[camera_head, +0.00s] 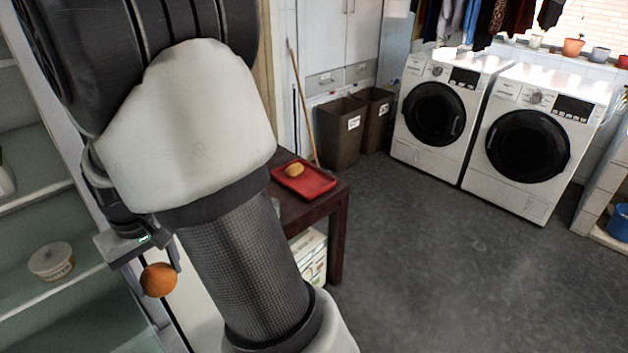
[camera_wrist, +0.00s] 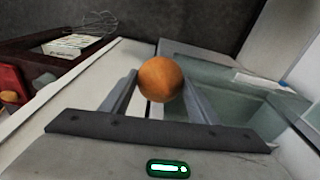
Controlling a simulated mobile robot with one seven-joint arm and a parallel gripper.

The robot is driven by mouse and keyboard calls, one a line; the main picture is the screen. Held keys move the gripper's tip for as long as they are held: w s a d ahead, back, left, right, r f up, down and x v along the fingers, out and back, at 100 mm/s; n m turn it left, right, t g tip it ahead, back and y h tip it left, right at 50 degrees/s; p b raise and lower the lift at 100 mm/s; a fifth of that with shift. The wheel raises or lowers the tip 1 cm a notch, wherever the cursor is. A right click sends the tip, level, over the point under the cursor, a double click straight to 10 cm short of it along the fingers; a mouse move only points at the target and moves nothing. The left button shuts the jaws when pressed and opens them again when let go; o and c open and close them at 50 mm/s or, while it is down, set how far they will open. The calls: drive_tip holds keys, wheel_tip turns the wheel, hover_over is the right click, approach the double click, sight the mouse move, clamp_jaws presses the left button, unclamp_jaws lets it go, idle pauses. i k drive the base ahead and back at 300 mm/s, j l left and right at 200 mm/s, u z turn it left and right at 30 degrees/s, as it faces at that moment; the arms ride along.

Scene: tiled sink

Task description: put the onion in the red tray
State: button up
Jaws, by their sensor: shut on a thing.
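The onion (camera_head: 159,281), a round orange-brown thing, is held between the fingers of my gripper (camera_head: 150,270), at the lower left of the head view. In the wrist view the onion (camera_wrist: 161,79) sits between the two finger ends, and my gripper (camera_wrist: 160,92) is shut on it. The red tray (camera_head: 318,186) lies on a dark wooden table, to the right of and beyond my gripper, partly behind my arm. A tan, roundish thing (camera_head: 294,170) rests in the tray. The tray's red edge (camera_wrist: 12,77) also shows at the left of the wrist view.
The dark table (camera_head: 338,215) has a box under it. A white tub (camera_head: 51,260) stands on the pale green surface at left. A wire whisk (camera_wrist: 95,22) shows in the wrist view. Brown bins (camera_head: 341,135) and white washing machines (camera_head: 437,110) stand beyond. The floor at right is clear.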

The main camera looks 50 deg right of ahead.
sight(312, 186)
drive_tip(key=k+l, duration=0.1)
drive_tip(key=l, duration=0.2)
drive_tip(key=k+l, duration=0.15)
drive_tip(key=l, duration=0.15)
drive_tip(key=k+l, duration=0.1)
drive_tip(key=l, duration=0.2)
drive_tip(key=k+l, duration=0.1)
drive_tip(key=l, duration=0.4)
drive_tip(key=l+u, duration=0.1)
drive_tip(key=l, duration=1.4)
drive_tip(key=i+l, duration=0.1)
drive_tip(key=l, duration=0.4)
drive_tip(key=i+l, duration=0.1)
drive_tip(key=l, duration=0.35)
drive_tip(key=i+l+u, duration=0.1)
drive_tip(key=i+l, duration=0.85)
